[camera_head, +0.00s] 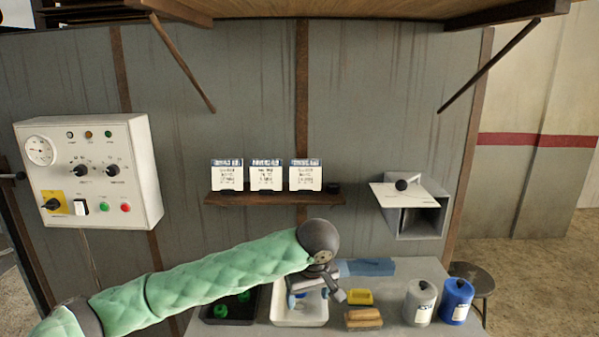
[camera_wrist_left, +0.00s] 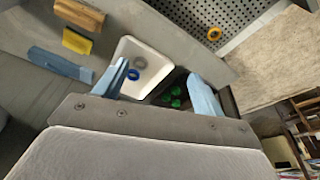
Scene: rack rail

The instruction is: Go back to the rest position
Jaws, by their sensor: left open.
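My left arm comes in from the left in the head view, in a green padded sleeve. My left gripper (camera_head: 309,294) points down over the white tray (camera_head: 299,320) on the bench. In the left wrist view its two blue fingers stand wide apart (camera_wrist_left: 158,72) with nothing between them. The white tray (camera_wrist_left: 127,47) lies beyond the fingers and holds a small blue ring (camera_wrist_left: 133,75) and a grey round part (camera_wrist_left: 140,63). My right gripper is not in view.
A black tray (camera_head: 232,320) with green pieces sits left of the white tray. A yellow block (camera_head: 360,297), a wooden-backed brush (camera_head: 363,319), a blue cloth (camera_head: 367,267), a white canister (camera_head: 419,303) and a blue canister (camera_head: 457,301) stand right. A shelf (camera_head: 273,199) and wall box (camera_head: 415,220) project above.

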